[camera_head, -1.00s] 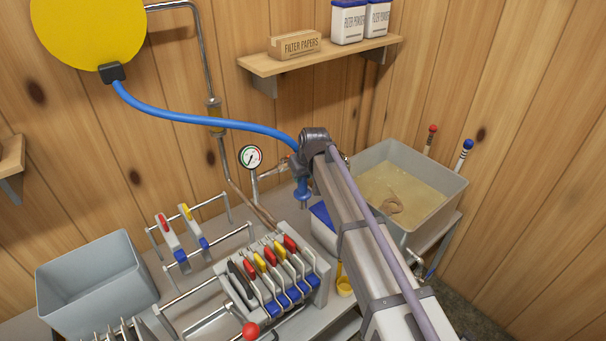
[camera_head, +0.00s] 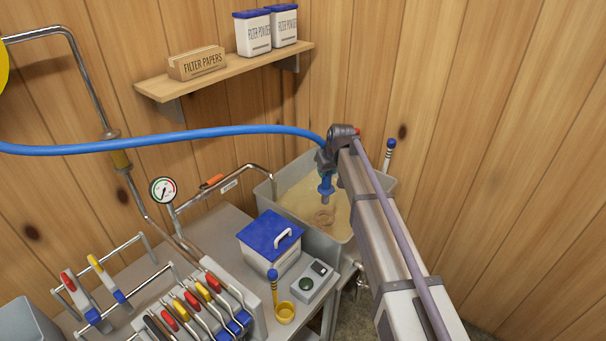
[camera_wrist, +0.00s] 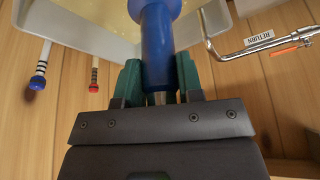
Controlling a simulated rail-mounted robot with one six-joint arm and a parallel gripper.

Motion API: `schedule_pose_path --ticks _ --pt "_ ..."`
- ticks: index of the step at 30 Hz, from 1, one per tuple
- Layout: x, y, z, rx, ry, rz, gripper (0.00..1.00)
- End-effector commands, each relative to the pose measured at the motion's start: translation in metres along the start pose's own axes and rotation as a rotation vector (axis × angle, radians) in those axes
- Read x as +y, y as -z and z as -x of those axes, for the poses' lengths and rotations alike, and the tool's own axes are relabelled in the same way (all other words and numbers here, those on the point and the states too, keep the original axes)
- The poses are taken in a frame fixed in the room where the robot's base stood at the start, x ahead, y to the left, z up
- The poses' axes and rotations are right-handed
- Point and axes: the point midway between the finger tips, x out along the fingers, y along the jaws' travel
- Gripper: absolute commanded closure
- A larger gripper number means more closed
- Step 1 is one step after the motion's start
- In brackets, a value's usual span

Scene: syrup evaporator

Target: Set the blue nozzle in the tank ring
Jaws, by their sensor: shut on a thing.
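The blue nozzle (camera_head: 326,186) hangs at the end of the blue hose (camera_head: 180,137). My gripper (camera_wrist: 160,88) is shut on it, with a green jaw on each side of the blue body in the wrist view. In the head view my gripper and the nozzle are over the grey tank (camera_head: 372,222), which holds a pale yellowish liquid. A tan ring (camera_head: 325,217) shows in the tank just below the nozzle tip. The nozzle looks apart from the ring, but I cannot tell how high above it.
Two rods with coloured ends, one blue-tipped (camera_wrist: 40,68), stand at the back wall. A blue-lidded box (camera_head: 268,245), a control box (camera_head: 307,279) and a filter press (camera_head: 200,310) stand at left.

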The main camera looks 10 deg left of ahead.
Motion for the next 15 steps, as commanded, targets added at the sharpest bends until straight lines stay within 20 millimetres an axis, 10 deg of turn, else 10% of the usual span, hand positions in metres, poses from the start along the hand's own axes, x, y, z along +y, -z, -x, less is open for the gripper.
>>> schedule_pose_path --ticks 15 --pt "-0.002 -0.015 -0.036 0.000 0.006 0.025 1.00"
